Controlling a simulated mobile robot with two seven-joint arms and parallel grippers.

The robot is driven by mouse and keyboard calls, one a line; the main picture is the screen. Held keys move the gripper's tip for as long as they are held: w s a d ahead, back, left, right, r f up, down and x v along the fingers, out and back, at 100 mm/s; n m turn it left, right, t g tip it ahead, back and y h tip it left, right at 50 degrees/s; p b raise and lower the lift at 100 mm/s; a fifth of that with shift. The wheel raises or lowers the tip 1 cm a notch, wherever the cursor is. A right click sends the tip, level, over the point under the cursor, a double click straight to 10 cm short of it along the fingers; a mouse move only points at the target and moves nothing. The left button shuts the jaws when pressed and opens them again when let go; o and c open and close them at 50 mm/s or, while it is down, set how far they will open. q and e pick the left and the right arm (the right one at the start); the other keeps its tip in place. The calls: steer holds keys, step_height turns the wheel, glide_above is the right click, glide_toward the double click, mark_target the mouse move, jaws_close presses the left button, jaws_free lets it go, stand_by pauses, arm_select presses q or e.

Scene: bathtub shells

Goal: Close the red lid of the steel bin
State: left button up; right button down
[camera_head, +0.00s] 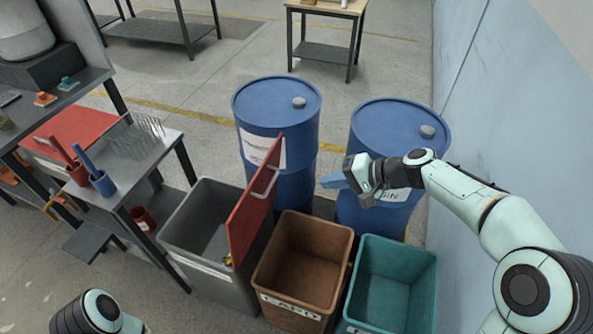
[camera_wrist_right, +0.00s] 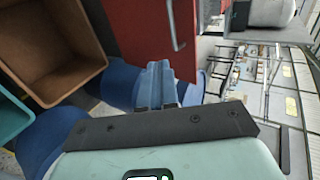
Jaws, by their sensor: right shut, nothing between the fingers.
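The steel bin (camera_head: 186,236) is grey and stands left of the brown bin. Its red lid (camera_head: 250,212) stands open, nearly upright, along the bin's right side, with a pale handle on its right face. The lid and handle also show at the top middle of the right wrist view (camera_wrist_right: 140,30). My right gripper (camera_head: 326,182) is shut and empty, right of the lid and apart from it, in front of the blue drums; its blue fingers show in the wrist view (camera_wrist_right: 156,84). Part of my left arm shows at the bottom left, but its gripper is out of view.
A brown bin (camera_head: 303,226) and a teal bin (camera_head: 397,256) stand open to the right. Two blue drums (camera_head: 275,97) (camera_head: 398,119) stand behind. A metal table (camera_head: 128,166) with cups stands left. A blue wall (camera_head: 500,90) bounds the right.

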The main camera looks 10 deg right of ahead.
steer(key=a+r+p+x, duration=0.1)
steer(key=p+x, duration=0.1)
steer(key=x, duration=1.1)
steer(key=shift+w, duration=0.2)
steer(key=shift+a+r, duration=0.1)
steer(key=shift+r, duration=0.1)
